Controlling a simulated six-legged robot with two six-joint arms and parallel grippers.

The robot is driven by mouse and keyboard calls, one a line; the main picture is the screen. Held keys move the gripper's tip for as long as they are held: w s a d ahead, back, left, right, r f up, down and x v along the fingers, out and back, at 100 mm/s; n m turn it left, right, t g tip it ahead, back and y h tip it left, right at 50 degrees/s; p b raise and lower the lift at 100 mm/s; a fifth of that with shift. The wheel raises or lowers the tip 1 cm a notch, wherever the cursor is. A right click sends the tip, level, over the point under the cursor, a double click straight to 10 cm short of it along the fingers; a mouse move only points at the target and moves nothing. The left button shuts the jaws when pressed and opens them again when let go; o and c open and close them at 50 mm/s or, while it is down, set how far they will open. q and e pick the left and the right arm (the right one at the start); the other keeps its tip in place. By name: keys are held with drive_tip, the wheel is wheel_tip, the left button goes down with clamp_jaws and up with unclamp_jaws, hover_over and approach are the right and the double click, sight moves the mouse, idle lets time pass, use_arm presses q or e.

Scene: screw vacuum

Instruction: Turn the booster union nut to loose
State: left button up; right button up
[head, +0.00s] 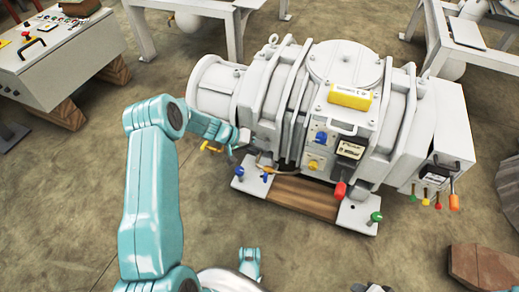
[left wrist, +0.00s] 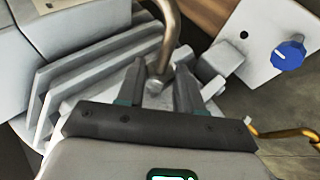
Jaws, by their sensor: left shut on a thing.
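The booster union nut (left wrist: 157,85) is a small grey metal fitting at the lower end of a bent metal pipe (left wrist: 168,38) in the left wrist view. My left gripper (left wrist: 160,88) has one finger on each side of it and is shut on it. In the head view my left gripper (head: 240,138) is at the lower left side of the big pale grey vacuum pump (head: 345,65). The nut is too small and covered to make out there. I cannot see my right gripper.
A blue knob (left wrist: 288,52) on the pump's foot plate and a yellow handle (left wrist: 288,133) are close to the left gripper. A control desk (head: 60,60) stands at the upper left. The floor (head: 330,262) in front of the pump is mostly clear.

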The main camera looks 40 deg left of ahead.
use_arm(q)
drive_tip(key=t+h, duration=0.1)
drive_tip(key=h, duration=0.1)
drive_tip(key=n+t+h, duration=0.1)
drive_tip(key=f+h, duration=0.1)
drive_tip(key=h, duration=0.1)
drive_tip(key=shift+a+f+n+t+h, duration=0.1)
drive_tip(key=shift+a+n+t+h, duration=0.2)
drive_tip(key=shift+n+t, duration=0.1)
drive_tip(key=n+t+h, duration=0.2)
drive_tip(key=h, duration=0.1)
drive_tip(key=shift+f+t+h, duration=0.3)
idle(0.4)
drive_tip(key=o, duration=1)
drive_tip(key=shift+s, duration=0.1)
